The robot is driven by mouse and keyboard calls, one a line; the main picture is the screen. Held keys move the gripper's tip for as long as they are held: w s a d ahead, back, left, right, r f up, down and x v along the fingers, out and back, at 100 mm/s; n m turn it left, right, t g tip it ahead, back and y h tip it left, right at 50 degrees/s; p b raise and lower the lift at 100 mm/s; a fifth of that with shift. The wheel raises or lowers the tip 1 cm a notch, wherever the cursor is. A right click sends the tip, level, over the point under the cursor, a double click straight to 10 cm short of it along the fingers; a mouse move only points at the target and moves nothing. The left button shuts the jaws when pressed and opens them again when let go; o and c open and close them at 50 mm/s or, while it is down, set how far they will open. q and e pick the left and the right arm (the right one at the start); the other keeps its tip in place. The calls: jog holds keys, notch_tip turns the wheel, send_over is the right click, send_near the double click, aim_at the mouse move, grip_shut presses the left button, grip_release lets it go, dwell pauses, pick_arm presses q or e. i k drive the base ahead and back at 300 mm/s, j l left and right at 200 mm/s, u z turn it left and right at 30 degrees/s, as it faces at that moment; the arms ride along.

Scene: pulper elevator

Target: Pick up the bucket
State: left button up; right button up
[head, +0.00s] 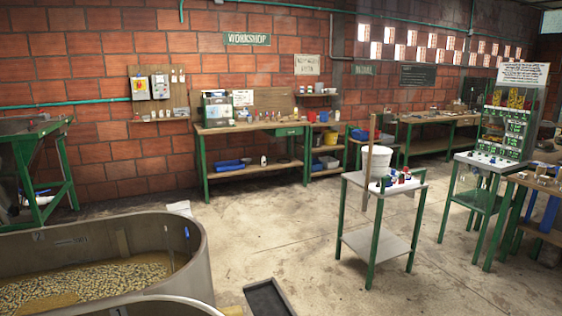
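A white bucket (377,162) stands upright on top of a small table (354,179) with green legs, right of the middle in the head view. Several small red, white and blue items (398,178) sit close to the right of the bucket. Neither of my grippers is in view.
A large tank (190,262) with pale beans fills the lower left. A dark tray (267,300) lies on the floor at the bottom. A green-legged workbench (250,126) lines the brick wall. Another table (467,158) stands at right. The concrete floor (275,225) between is mostly clear.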

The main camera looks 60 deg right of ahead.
aim_at(381, 159)
jog(key=z, duration=2.65)
jog(key=k+l, duration=0.1)
jog(key=l, duration=0.55)
jog(key=i+l, duration=0.15)
jog(key=l, duration=0.25)
jog(key=i+l, duration=0.1)
jog(key=l, duration=0.35)
jog(key=i+l, duration=0.15)
jog(key=l, duration=0.25)
jog(key=i+l, duration=0.15)
jog(key=l, duration=0.25)
jog(key=i+l, duration=0.15)
jog(key=l, duration=0.3)
jog(key=i+l, duration=0.1)
jog(key=l, duration=0.3)
jog(key=i+l, duration=0.3)
jog(key=i, duration=0.2)
jog(key=i+l, duration=0.25)
jog(key=i, duration=0.25)
jog(key=i+l, duration=0.3)
jog(key=i, duration=0.25)
jog(key=i+j, duration=0.25)
jog(key=i, duration=0.2)
jog(key=i+j, duration=0.3)
jog(key=i, duration=0.2)
jog(key=i+j, duration=0.25)
jog(key=i, duration=0.2)
jog(key=i+j, duration=0.25)
jog(key=i, duration=0.2)
jog(key=u, duration=0.05)
